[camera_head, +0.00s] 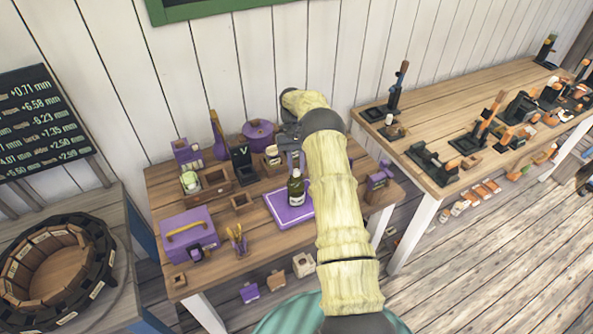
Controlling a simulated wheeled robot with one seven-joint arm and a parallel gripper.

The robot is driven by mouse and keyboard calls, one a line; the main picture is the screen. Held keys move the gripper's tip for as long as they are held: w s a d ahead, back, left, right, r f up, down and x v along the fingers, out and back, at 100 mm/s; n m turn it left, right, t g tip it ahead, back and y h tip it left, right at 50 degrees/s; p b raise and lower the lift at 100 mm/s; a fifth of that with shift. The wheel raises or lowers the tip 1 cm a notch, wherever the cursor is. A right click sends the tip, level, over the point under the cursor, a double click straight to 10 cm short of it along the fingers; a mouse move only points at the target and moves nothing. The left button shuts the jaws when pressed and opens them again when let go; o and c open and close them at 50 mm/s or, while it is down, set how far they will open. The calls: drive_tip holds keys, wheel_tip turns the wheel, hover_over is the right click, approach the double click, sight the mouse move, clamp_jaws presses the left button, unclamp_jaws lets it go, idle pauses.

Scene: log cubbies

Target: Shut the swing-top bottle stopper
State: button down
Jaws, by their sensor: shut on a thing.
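A dark green bottle (296,190) with a pale label stands upright on a purple tray (274,206) on the wooden table. My gripper (294,162) points down from above, with its fingers at the bottle's top. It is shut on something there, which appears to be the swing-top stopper. The stopper and its wire are too small and too covered by the fingers to make out, so I cannot tell how the stopper sits on the mouth. My arm passes over the table just right of the bottle.
A purple toolbox (187,236), wooden boxes (242,201), a black card holder (242,165) and a purple pot (259,134) crowd the table's left and back. A purple item (380,177) stands right of my arm. A second table (470,120) holds several tools.

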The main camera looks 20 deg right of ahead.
drive_tip(key=shift+w+f+g+b, duration=0.25)
drive_tip(key=shift+g+b, duration=0.25)
drive_tip(key=shift+b, duration=0.25)
drive_tip(key=shift+s+r, duration=0.1)
drive_tip(key=c, duration=1.2)
unclamp_jaws()
drive_tip(key=shift+r, duration=0.1)
drive_tip(key=shift+r, duration=0.5)
wheel_tip(320, 180, up, 9)
drive_tip(key=shift+f, duration=0.1)
